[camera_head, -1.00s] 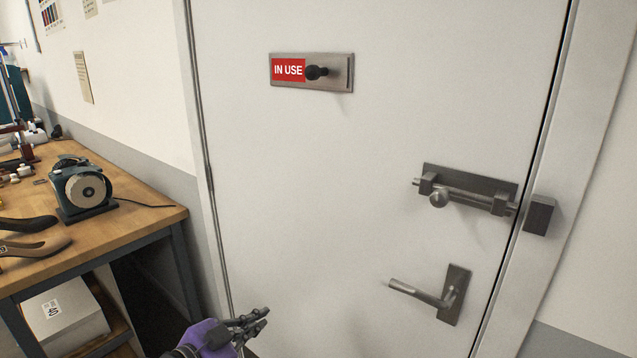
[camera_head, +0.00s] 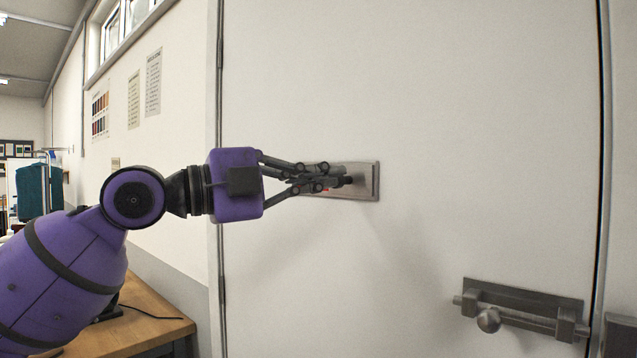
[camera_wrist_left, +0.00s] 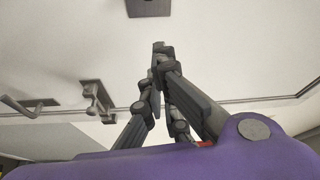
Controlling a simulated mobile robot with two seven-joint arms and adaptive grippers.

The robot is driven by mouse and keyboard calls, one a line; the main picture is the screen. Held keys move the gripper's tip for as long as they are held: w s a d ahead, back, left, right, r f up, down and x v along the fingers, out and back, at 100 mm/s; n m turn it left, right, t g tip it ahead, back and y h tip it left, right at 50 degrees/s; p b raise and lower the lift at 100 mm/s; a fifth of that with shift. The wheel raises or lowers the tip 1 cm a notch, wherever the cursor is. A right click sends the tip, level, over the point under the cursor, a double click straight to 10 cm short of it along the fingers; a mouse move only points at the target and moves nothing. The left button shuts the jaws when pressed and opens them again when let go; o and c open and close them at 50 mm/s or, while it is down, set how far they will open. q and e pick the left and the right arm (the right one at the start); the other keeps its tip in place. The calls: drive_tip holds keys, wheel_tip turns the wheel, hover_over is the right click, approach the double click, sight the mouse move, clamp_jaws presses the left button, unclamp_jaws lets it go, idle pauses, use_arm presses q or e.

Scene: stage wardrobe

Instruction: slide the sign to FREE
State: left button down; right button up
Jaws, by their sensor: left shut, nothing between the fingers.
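The sign (camera_head: 368,181) is a grey metal plate fixed on the white door. My left gripper (camera_head: 342,181) reaches in from the left and covers most of its left part. Its fingers are shut with nothing between them, and the tips are at the sign's dark knob. Whether they touch the knob I cannot tell. Only a small bit of red shows between the fingers; the lettering is hidden. In the left wrist view the closed fingers (camera_wrist_left: 159,48) point up toward a grey plate at the top edge. My right gripper is not in view.
A sliding bolt (camera_head: 520,308) sits lower right on the door. The lever handle (camera_wrist_left: 30,105) shows in the left wrist view. A wooden workbench (camera_head: 150,318) stands at the lower left, behind my arm. The door around the sign is clear.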

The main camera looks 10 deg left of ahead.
sight(343, 180)
use_arm(q)
drive_tip(key=r+p+x, duration=0.1)
drive_tip(key=p+x, duration=0.1)
drive_tip(key=x, duration=0.6)
drive_tip(key=a, duration=0.1)
drive_tip(key=w+a+f, duration=0.1)
drive_tip(key=w+a, duration=0.1)
drive_tip(key=shift+w+a+f, duration=0.2)
drive_tip(key=shift+f, duration=0.2)
drive_tip(key=shift+d, duration=0.1)
